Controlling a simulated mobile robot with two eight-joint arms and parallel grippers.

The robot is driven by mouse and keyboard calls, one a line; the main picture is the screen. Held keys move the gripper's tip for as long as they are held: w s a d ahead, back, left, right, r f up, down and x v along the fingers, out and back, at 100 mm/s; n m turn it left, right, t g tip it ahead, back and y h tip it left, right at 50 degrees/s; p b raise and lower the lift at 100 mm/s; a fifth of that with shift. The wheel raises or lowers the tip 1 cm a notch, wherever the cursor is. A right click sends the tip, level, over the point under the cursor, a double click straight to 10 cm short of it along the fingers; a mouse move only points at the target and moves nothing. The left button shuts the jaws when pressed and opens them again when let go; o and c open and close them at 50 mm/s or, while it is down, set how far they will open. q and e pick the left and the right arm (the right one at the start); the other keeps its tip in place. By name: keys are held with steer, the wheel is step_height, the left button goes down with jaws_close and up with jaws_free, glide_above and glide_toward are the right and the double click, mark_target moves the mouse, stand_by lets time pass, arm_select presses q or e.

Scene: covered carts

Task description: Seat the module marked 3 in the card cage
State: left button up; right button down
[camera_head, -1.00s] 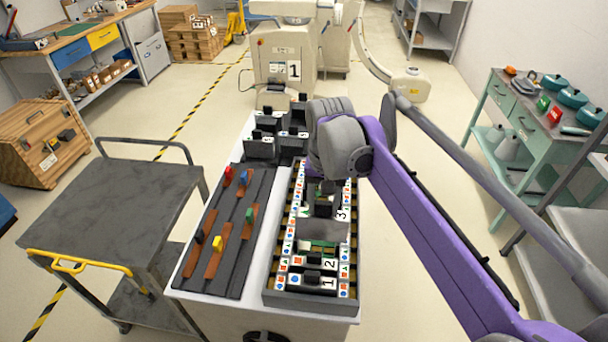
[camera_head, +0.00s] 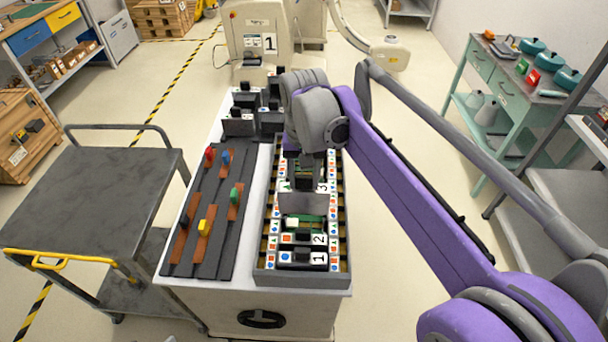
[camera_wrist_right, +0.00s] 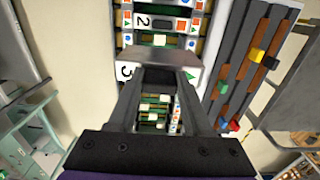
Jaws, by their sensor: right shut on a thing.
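The card cage (camera_head: 346,262) is a long dark grey tray with marked rails on the right side of the white cart. The modules marked 1 (camera_head: 303,257) and 2 (camera_head: 302,238) sit in its near end. My right gripper (camera_head: 305,178) is above the cage, shut on the module marked 3 (camera_head: 303,203). That module's light grey plate faces the near end and hides what is behind it. In the right wrist view the module (camera_wrist_right: 160,68) lies across the cage between the rails. How deep it sits cannot be told. My left gripper is not in view.
A dark board (camera_head: 250,172) with brown strips and coloured knobs lies left of the cage. Several black-handled blocks (camera_head: 240,122) stand behind it. An empty grey trolley (camera_head: 95,195) is at left, a green bench (camera_head: 506,66) at right.

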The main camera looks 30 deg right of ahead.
mark_target(304, 190)
steer(key=shift+s+f+b, duration=0.1)
steer(key=shift+f+b, duration=0.2)
steer(key=shift+f, duration=0.45)
steer(key=shift+f+b, duration=1)
steer(key=shift+f, duration=1)
arm_select(q)
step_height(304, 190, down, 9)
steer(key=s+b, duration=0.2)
steer(key=b, duration=0.2)
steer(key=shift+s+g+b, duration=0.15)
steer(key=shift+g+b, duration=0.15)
arm_select(e)
step_height(304, 190, down, 8)
steer(key=shift+f, duration=0.25)
steer(key=shift+c, duration=1.2)
jaws_free()
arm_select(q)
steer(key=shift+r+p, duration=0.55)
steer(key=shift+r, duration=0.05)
arm_select(e)
step_height(304, 190, up, 11)
steer(key=shift+f, duration=0.1)
